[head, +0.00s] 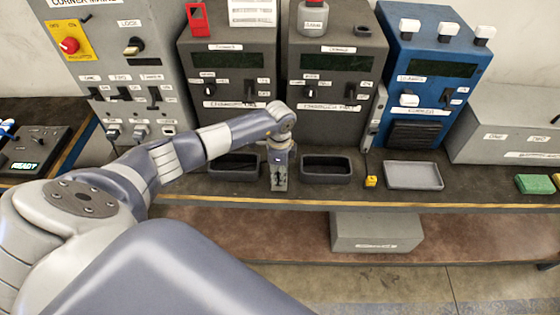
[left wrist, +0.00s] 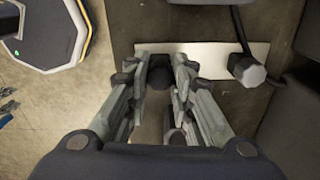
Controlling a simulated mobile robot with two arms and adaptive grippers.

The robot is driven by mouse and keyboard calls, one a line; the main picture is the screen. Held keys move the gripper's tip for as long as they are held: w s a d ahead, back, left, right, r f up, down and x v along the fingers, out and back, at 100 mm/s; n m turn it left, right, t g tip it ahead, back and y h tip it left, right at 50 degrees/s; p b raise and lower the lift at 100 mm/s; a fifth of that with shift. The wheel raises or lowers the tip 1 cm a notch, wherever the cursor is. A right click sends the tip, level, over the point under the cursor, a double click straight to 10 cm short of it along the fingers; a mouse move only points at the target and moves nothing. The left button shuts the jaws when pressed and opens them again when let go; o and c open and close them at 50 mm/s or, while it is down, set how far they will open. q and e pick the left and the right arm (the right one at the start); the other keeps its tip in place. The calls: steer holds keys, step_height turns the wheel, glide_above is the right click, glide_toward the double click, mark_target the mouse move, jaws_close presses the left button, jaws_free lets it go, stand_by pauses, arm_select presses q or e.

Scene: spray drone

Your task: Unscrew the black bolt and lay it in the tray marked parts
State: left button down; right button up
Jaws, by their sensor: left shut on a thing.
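My left gripper (head: 279,184) points down at the front of the bench, between two dark trays. In the left wrist view, its fingers (left wrist: 160,80) are close together with a dark, rounded thing between them, which looks like the black bolt (left wrist: 160,75). Most of the bolt is hidden by the fingers, and it does not show in the head view. The bench holds a left dark tray (head: 234,176), a right dark tray (head: 326,180) and a light grey tray (head: 414,184). No parts marking is legible on any of them. My right gripper is out of view.
Grey, dark and blue control cabinets (head: 432,68) line the back of the bench. A small yellow block (head: 371,182) lies between the right dark tray and the grey tray. A green block (head: 534,184) lies at the right. A grey box (head: 376,232) sits below the bench edge.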

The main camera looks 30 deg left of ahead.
arm_select(q)
steer(key=n+p, duration=0.3)
steer(key=n, duration=0.2)
steer(key=shift+r, duration=0.15)
steer(key=shift+n+p, duration=1.1)
steer(key=shift+n, duration=0.5)
steer(key=c, duration=1.3)
jaws_free()
step_height(320, 180, up, 12)
steer(key=shift+c, duration=0.3)
